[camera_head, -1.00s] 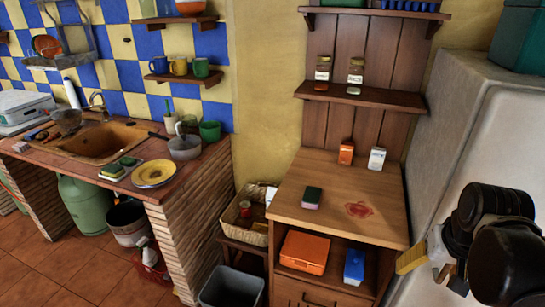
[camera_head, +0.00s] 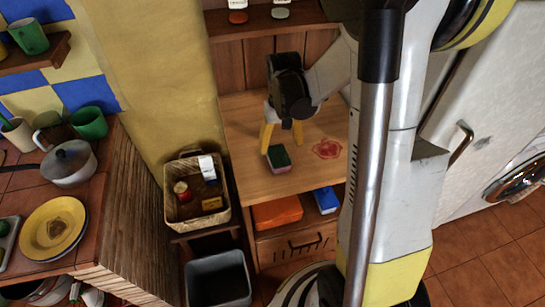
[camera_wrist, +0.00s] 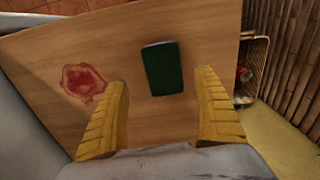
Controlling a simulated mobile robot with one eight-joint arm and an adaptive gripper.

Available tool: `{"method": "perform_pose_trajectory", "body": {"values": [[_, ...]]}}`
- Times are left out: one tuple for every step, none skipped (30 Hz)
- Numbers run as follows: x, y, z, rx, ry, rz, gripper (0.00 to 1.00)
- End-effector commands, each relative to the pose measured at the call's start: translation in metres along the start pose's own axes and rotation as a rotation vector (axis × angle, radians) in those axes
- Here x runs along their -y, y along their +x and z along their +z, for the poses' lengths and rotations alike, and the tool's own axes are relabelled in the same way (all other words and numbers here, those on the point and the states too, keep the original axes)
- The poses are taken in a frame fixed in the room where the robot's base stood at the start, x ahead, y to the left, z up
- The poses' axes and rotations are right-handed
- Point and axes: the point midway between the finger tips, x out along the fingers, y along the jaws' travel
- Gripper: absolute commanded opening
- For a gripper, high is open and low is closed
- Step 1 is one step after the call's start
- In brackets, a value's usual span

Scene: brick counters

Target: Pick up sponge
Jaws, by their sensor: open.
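The sponge (camera_head: 278,158) has a dark green top and a pale pinkish lower side. It lies flat on the wooden cabinet top (camera_head: 240,123), near its front edge. In the wrist view the sponge (camera_wrist: 162,68) shows its green face, ahead of and between my two yellow fingers. My gripper (camera_head: 282,139) is above the cabinet top, just behind the sponge in the head view. In the wrist view my gripper (camera_wrist: 170,112) is open, with nothing between the fingertips. Whether a finger touches the wood cannot be told.
A red stain (camera_head: 327,148) marks the wood right of the sponge. An orange box (camera_head: 277,212) and a blue box (camera_head: 326,200) sit on the shelf below. A wicker basket (camera_head: 195,212) and a grey bin (camera_head: 218,279) stand left.

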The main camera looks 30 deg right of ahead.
Motion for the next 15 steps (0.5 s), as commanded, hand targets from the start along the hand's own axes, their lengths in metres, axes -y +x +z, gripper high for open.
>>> {"method": "perform_pose_trajectory", "body": {"values": [[0.0, 0.008, 0.0, 0.0, -0.001, 0.0, 0.79], [0.0, 0.01, 0.0, 0.0, -0.001, 0.0, 0.79], [0.001, 0.012, 0.0, -0.001, -0.001, 0.0, 0.79], [0.001, 0.013, 0.0, -0.001, -0.001, 0.0, 0.79], [0.001, 0.015, 0.0, -0.001, -0.001, 0.0, 0.79], [0.001, 0.017, 0.0, -0.001, -0.001, 0.0, 0.79], [0.001, 0.02, 0.0, -0.001, -0.001, 0.0, 0.79], [0.002, 0.023, 0.0, -0.001, -0.001, 0.0, 0.79], [0.002, 0.029, 0.0, -0.001, -0.001, 0.0, 0.79], [0.003, 0.034, 0.001, -0.001, -0.001, 0.0, 0.79], [0.004, 0.039, 0.001, -0.001, -0.002, 0.0, 0.79], [0.004, 0.047, 0.001, -0.001, -0.002, 0.0, 0.79], [0.004, 0.052, 0.001, -0.001, -0.001, 0.0, 0.79], [0.004, 0.056, 0.001, -0.001, -0.001, 0.0, 0.79], [0.004, 0.061, 0.001, -0.001, -0.001, 0.0, 0.79]]}}
